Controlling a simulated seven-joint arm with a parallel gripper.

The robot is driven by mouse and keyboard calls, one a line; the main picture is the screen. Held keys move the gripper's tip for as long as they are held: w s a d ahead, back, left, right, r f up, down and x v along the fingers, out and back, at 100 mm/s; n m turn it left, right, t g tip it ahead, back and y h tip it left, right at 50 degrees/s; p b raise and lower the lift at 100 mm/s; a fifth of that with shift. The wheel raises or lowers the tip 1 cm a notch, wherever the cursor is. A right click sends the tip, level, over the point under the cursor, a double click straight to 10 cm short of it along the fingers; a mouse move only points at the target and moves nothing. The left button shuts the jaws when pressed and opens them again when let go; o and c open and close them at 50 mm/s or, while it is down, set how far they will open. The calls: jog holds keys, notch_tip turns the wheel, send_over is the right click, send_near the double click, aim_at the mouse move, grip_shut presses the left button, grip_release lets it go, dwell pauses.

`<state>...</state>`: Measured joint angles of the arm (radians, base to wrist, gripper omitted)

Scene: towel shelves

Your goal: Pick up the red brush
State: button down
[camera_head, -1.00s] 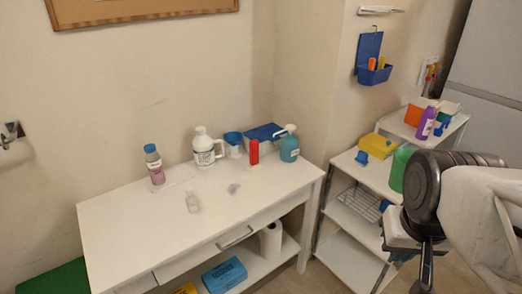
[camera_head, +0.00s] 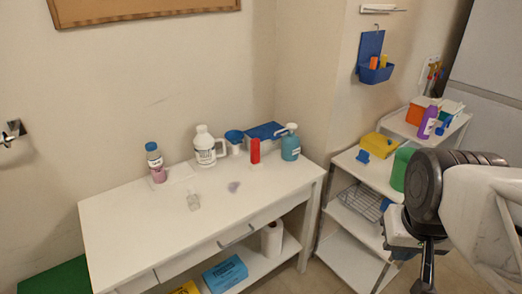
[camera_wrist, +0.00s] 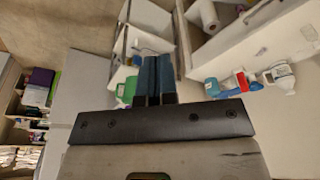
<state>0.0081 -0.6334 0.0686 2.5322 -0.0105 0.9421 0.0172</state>
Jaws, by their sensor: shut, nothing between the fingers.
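A small upright red object (camera_head: 255,150) stands on the white table near its back right, between the white jug and the teal pump bottle. It is too small to tell whether it is the brush. It also shows in the wrist view (camera_wrist: 241,81), at the right. My gripper (camera_head: 427,270) is at the lower right of the head view, beside the white shelf cart and well away from the red object. In the wrist view its two dark blue fingers (camera_wrist: 147,78) are together, with nothing held between them.
The table (camera_head: 130,225) also holds a pink bottle (camera_head: 155,163), a white jug (camera_head: 205,147), a blue funnel (camera_head: 234,138) and a teal bottle (camera_head: 290,145). A green container (camera_head: 400,168) and a yellow box (camera_head: 379,145) stand on the cart. The table's front is mostly clear.

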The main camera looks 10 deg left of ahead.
dwell(0.4)
jog(key=c, duration=0.8)
grip_release()
jog(key=shift+o, duration=0.2)
